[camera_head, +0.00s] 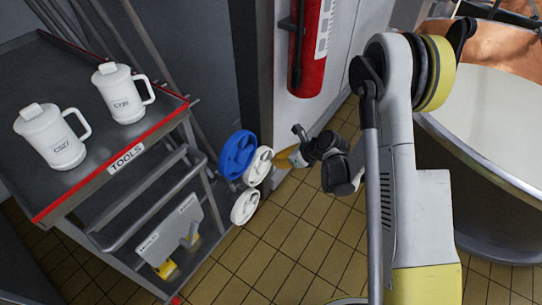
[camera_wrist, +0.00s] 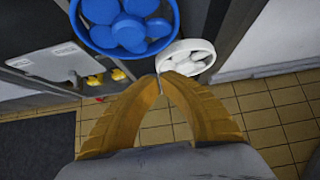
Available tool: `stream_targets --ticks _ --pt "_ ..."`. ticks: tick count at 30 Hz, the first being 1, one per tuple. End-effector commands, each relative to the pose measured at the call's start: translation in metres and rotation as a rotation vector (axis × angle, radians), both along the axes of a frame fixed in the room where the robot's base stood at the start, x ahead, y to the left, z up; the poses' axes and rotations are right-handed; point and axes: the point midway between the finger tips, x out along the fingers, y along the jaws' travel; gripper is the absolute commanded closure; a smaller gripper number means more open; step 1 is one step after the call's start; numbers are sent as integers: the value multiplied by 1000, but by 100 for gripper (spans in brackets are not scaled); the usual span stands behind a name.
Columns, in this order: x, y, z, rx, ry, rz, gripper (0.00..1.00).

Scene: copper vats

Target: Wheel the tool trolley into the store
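The tool trolley (camera_head: 124,158) stands at the left in the head view, a dark grey cart with a red-edged top and a "TOOLS" label. A grey rail (camera_head: 150,197) runs along its near side. My gripper (camera_head: 277,160) is to the right of the trolley, apart from it, with its orange fingers close to a white spoked wheel (camera_head: 258,166). In the wrist view the fingertips (camera_wrist: 160,80) come together in front of that wheel's lower edge. I see nothing clearly held. The store cannot be made out for certain; a dark recess (camera_head: 190,45) lies behind the trolley.
Two white jugs (camera_head: 54,138) (camera_head: 124,93) stand on the trolley top. A blue wheel (camera_head: 238,153) and a second white wheel (camera_head: 245,206) are near its right corner. A red extinguisher (camera_head: 312,50) hangs on the wall. A copper vat (camera_head: 497,50) stands right. Tiled floor (camera_head: 290,245) is clear between.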

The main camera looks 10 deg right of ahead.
Motion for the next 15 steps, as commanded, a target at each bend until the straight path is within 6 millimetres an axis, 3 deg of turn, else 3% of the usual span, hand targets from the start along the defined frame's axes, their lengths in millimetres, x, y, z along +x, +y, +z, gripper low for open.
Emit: stream_targets --ticks 11,15 --pt "37 43 -61 -2 -2 3 100" --pt "51 60 -61 -2 -1 4 100"
